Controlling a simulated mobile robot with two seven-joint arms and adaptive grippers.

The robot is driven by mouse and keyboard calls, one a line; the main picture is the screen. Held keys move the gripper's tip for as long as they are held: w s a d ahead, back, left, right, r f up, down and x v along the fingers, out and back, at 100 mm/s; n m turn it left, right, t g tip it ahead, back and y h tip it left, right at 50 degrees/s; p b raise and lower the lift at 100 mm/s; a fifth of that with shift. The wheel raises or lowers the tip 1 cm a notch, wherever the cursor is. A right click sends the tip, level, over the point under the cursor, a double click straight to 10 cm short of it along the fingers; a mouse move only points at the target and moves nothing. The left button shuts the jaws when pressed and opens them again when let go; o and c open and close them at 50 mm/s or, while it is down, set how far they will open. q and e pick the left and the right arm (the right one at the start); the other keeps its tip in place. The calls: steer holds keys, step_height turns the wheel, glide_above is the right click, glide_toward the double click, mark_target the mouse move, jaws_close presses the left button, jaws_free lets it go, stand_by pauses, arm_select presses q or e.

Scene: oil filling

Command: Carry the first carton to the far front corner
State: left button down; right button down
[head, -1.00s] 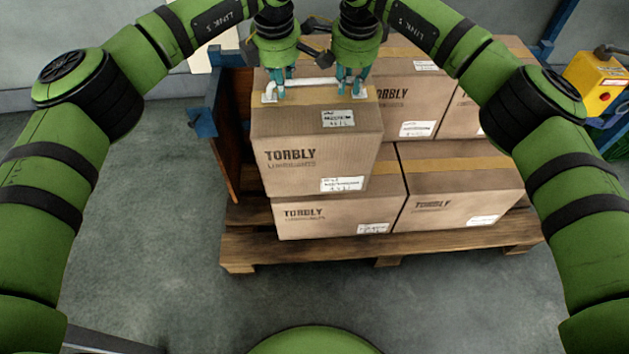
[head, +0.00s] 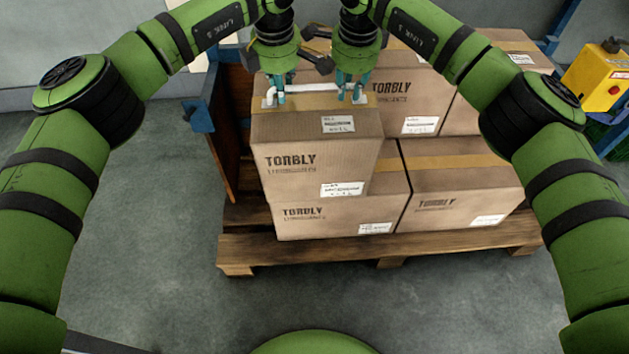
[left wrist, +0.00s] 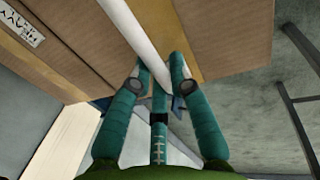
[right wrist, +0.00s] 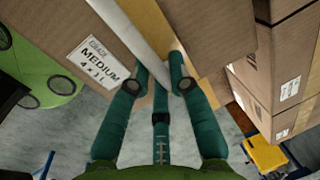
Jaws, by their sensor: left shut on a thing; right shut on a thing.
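A brown TORBLY carton (head: 318,165) is at the front left of the stack, with a white handle (head: 312,88) across its taped top. My left gripper (head: 274,95) is shut on the left part of this handle, and my right gripper (head: 352,93) is shut on its right part. The handle also passes between the fingers in the left wrist view (left wrist: 142,35) and the right wrist view (right wrist: 130,35). The carton looks upright, over the lower left carton (head: 315,222). Its underside is hidden, so I cannot tell whether it touches that carton.
The wooden pallet (head: 300,255) carries several more cartons, including the lower right one (head: 455,200) and one behind (head: 405,100). A brown panel with a blue post (head: 197,117) stands close at the left. A yellow box (head: 597,80) is at the right. The floor in front is clear.

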arm_select(q)
steer(key=shift+w+f+b, duration=0.1)
steer(key=shift+f+b, duration=0.1)
steer(key=shift+b, duration=0.2)
arm_select(e)
steer(key=shift+f, duration=0.3)
arm_select(q)
steer(key=c, duration=1.2)
jaws_free()
steer(key=shift+f, duration=0.15)
arm_select(e)
steer(key=c, duration=1.1)
jaws_free()
steer(key=shift+f, duration=0.15)
steer(key=shift+c, duration=0.2)
arm_select(q)
steer(key=shift+o, duration=0.2)
steer(key=shift+s, duration=0.3)
arm_select(e)
steer(key=shift+s, duration=0.2)
